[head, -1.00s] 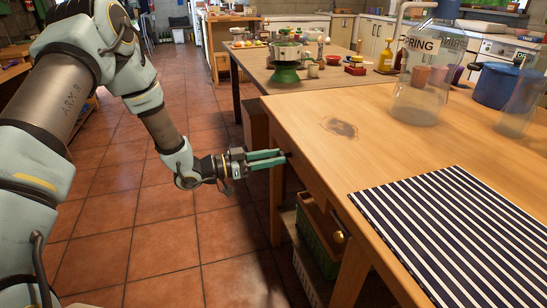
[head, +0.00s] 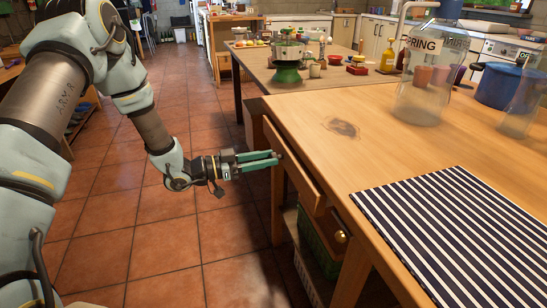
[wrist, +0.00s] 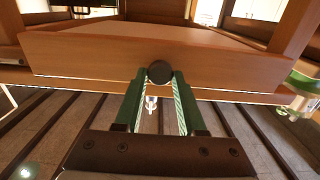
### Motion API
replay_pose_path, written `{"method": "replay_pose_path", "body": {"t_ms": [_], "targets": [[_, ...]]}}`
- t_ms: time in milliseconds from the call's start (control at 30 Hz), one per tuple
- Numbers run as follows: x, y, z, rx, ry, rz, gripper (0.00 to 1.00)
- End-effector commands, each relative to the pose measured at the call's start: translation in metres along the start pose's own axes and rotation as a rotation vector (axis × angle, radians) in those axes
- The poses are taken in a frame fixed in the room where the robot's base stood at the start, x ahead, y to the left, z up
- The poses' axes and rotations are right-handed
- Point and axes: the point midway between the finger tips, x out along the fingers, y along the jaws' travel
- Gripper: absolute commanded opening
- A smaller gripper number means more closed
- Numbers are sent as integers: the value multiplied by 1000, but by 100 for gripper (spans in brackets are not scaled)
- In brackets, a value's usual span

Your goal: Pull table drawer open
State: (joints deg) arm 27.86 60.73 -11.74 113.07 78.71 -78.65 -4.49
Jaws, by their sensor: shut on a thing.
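The wooden table (head: 330,125) stands at the right in the head view. Its drawer (head: 292,168) sits part way out, its front apart from the table's side. In the wrist view the drawer front (wrist: 100,58) spans the picture, with a dark round knob (wrist: 159,72) at its middle. In the wrist view my gripper's green fingers (wrist: 159,80) are shut on the knob, one on each side. The drawer's inside is hidden in the head view.
A striped cloth (head: 450,225) and a glass jug (head: 425,90) are on the tabletop. Under the table is a green crate (head: 318,245). A second table (head: 255,65) with dishes stands behind. The tiled floor (head: 150,235) left of the table is clear.

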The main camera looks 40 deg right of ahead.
Motion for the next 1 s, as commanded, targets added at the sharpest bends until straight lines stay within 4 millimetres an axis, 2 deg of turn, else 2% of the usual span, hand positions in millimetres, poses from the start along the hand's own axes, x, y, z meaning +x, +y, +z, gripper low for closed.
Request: {"method": "replay_pose_path", "body": {"t_ms": [400, 600, 800, 1000], "targets": [[-108, -1, 0, -1, -1, -6, 0], [-153, -1, 0, 0, 0, -4, 0], [-185, 0, 0, 1, 0, -2, 0], [-201, 0, 0, 1, 0, 0, 0]]}}
